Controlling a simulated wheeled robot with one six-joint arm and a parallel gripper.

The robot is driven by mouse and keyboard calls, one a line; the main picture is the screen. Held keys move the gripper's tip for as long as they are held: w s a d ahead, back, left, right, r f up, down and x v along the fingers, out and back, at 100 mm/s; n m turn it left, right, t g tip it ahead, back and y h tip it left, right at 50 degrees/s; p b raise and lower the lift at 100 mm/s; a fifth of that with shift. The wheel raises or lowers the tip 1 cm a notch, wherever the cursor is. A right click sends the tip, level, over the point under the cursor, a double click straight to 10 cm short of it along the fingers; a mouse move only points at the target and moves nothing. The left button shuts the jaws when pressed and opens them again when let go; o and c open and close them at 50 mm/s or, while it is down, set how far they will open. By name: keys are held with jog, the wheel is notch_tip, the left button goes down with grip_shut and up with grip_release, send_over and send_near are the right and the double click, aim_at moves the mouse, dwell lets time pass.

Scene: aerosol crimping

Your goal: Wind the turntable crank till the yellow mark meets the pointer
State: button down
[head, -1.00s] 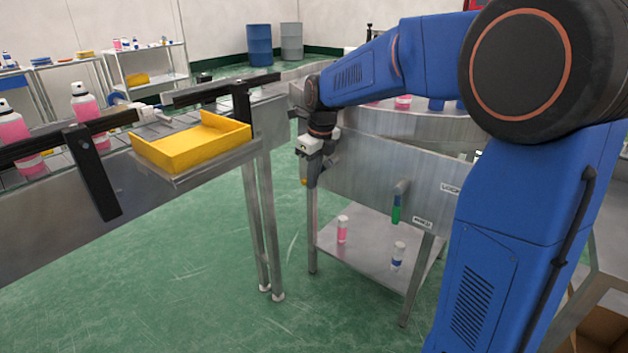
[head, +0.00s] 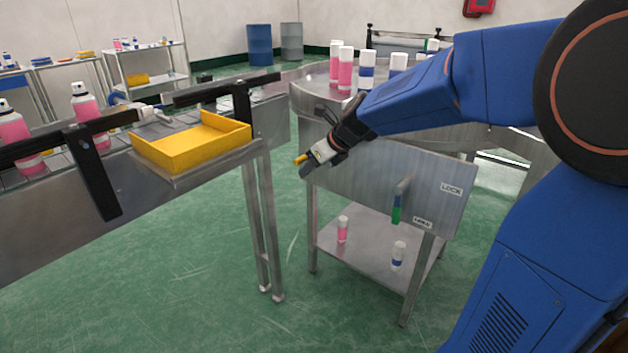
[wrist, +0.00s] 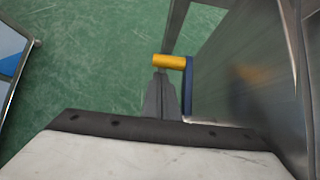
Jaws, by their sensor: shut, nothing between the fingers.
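The crank's yellow handle (head: 300,159) shows at the left side of the turntable stand. In the wrist view the yellow handle (wrist: 170,61) lies crosswise on a blue crank arm (wrist: 188,88), beside a grey metal panel. My gripper (head: 306,170) is tilted down and left at the handle. In the wrist view my gripper (wrist: 160,76) is shut and empty, its tips right at the handle's near side; I cannot tell whether they touch it. The turntable (head: 306,86) carries several pink and blue-and-white cans. I cannot make out the yellow mark or the pointer.
A lever with a green grip (head: 396,208) hangs on the stand's front panel (head: 350,175), near a LOCK label (head: 451,188). Two cans stand on the lower shelf (head: 370,250). A yellow tray (head: 190,145) sits by the conveyor at left. Green floor lies clear between.

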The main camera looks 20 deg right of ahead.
jog(key=shift+a+r, duration=0.1)
jog(key=shift+r, duration=0.4)
dwell(0.3)
dwell(0.4)
